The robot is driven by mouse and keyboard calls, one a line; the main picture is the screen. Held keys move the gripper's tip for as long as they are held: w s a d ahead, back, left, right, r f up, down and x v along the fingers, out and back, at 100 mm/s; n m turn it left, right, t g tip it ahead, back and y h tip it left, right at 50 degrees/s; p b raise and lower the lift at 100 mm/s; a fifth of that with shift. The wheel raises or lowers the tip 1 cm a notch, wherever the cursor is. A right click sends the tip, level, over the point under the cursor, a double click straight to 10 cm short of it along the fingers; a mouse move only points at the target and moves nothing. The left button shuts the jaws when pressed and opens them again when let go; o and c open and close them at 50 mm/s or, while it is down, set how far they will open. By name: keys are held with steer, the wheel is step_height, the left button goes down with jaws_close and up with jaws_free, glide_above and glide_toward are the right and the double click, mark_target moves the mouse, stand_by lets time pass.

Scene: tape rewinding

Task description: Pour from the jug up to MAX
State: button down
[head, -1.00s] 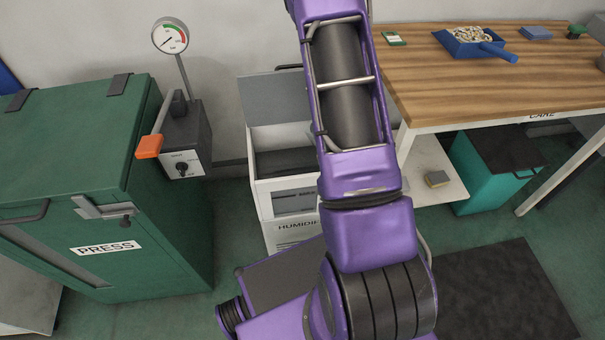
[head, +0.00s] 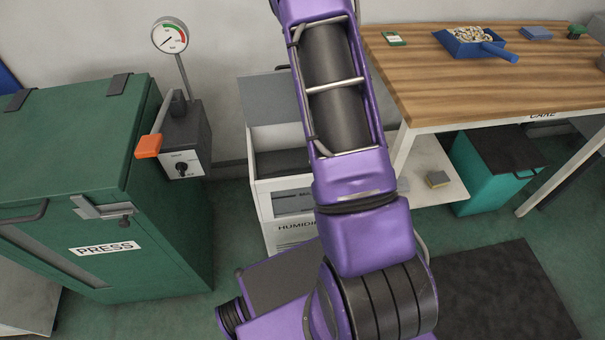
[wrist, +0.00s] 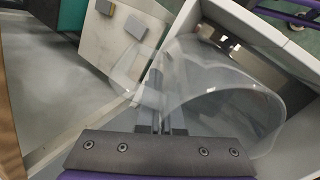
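A clear see-through jug (wrist: 225,95) fills the middle of the wrist view, tilted over the open white humidifier (wrist: 205,12). My gripper (wrist: 163,118) is closed on the jug at its near left side, seemingly at the handle. I cannot tell the water level in the jug. In the head view the humidifier (head: 282,185) stands on the floor behind my arm, its grey lid raised and its dark inside partly showing. My arm covers its right side. No MAX mark is readable in either view. My gripper and the jug are outside the head view.
A green press cabinet (head: 75,150) stands left, beside a grey control box (head: 185,145) with an orange-tipped lever and a gauge (head: 170,36). A wooden table (head: 440,85) with a low white shelf (head: 432,170) stands right. A teal bin (head: 490,175) is under the table.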

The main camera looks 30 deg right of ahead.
steer(key=shift+s, duration=0.1)
steer(key=shift+r+h, duration=0.35)
steer(key=shift+h, duration=0.05)
steer(key=shift+r+b, duration=0.1)
steer(key=shift+b, duration=0.2)
stand_by(0.4)
steer(key=shift+d+r+h, duration=0.1)
steer(key=shift+r+h, duration=0.25)
steer(key=shift+h, duration=0.05)
steer(key=shift+r+g+b, duration=0.15)
steer(key=shift+g+b, duration=0.15)
steer(key=shift+r+h, duration=0.25)
steer(key=shift+h, duration=0.05)
steer(key=shift+r, duration=0.1)
stand_by(0.6)
steer(key=shift+r+h, duration=0.3)
steer(key=shift+h, duration=0.1)
steer(key=shift+w+r+b, duration=0.1)
steer(key=shift+w+b, duration=0.1)
steer(key=shift+b, duration=0.1)
